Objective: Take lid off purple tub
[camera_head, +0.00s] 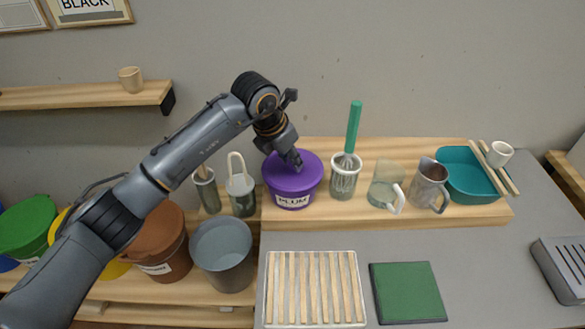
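The purple tub (292,196), with a white label reading PLUM, stands on the wooden shelf behind the grey worktop. Its purple lid (311,171) sits on top and looks level. My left gripper (294,163) comes down over the lid from above and behind, with its fingertips at the lid's top middle. The fingers look close together, but they and the wrist hide that spot. I cannot tell whether they hold a knob. My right gripper is out of view.
A whisk in a pot (344,177), a clear jug (386,186), a metal pitcher (428,184) and a teal basin (468,173) stand to the right. Two tool pots (241,192) stand close left. A slatted rack (314,321) and a green mat (407,291) lie in front.

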